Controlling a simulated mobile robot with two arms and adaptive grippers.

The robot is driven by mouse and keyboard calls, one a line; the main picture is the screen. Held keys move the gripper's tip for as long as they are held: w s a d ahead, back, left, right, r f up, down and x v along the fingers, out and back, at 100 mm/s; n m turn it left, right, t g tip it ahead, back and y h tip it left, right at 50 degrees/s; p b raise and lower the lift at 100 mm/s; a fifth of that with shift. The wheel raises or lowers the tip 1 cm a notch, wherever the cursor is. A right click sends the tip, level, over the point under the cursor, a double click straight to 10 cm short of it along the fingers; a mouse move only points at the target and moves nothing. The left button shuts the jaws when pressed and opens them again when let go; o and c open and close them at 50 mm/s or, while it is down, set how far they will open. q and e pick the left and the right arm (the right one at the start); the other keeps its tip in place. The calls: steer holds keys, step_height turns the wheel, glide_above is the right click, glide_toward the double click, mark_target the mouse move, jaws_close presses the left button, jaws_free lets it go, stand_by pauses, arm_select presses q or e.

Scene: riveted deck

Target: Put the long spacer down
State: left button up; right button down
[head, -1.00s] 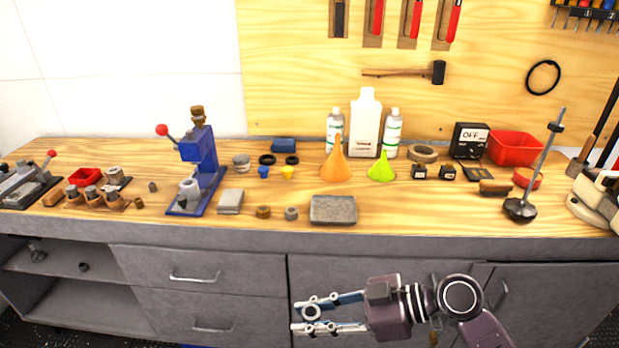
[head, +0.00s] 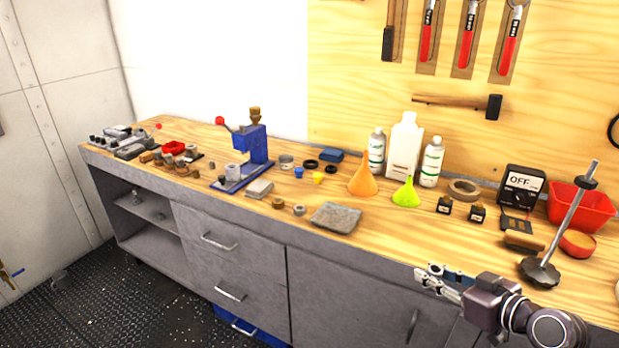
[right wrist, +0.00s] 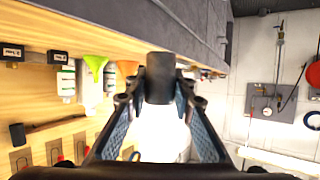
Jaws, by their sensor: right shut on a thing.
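The long spacer (right wrist: 160,72) is a dark grey cylinder held between the fingertips of my right gripper (right wrist: 159,97) in the right wrist view. In the head view my right gripper (head: 428,277) is in front of the workbench's front edge, at lower right, apart from the top. The spacer is too small there to make out clearly. The wooden workbench top (head: 330,190) runs across the head view. My left gripper is not in view.
A grey block (head: 335,217), an orange funnel (head: 362,182), a green funnel (head: 406,194) and a stand with a rod (head: 540,270) are on the bench. A blue press (head: 250,150) stands further left. Bare wood lies between the grey block and the stand.

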steer(key=w+d+r+m+t+h, duration=0.1)
steer(key=w+d+r+m+h, duration=0.35)
steer(key=w+d+r, duration=0.35)
step_height(320, 180, up, 9)
steer(key=m+h+p, duration=0.1)
steer(key=m+h, duration=0.3)
steer(key=h, duration=0.1)
glide_above(458, 256)
step_height(458, 256, down, 20)
steer(key=shift+w+f, duration=0.15)
steer(key=shift+f, duration=0.1)
steer(key=c, duration=1.7)
jaws_free()
steer(key=shift+o, duration=0.2)
steer(key=shift+n, duration=0.25)
steer(key=v, duration=1.2)
steer(key=shift+r+g, duration=0.25)
steer(key=shift+g, duration=0.05)
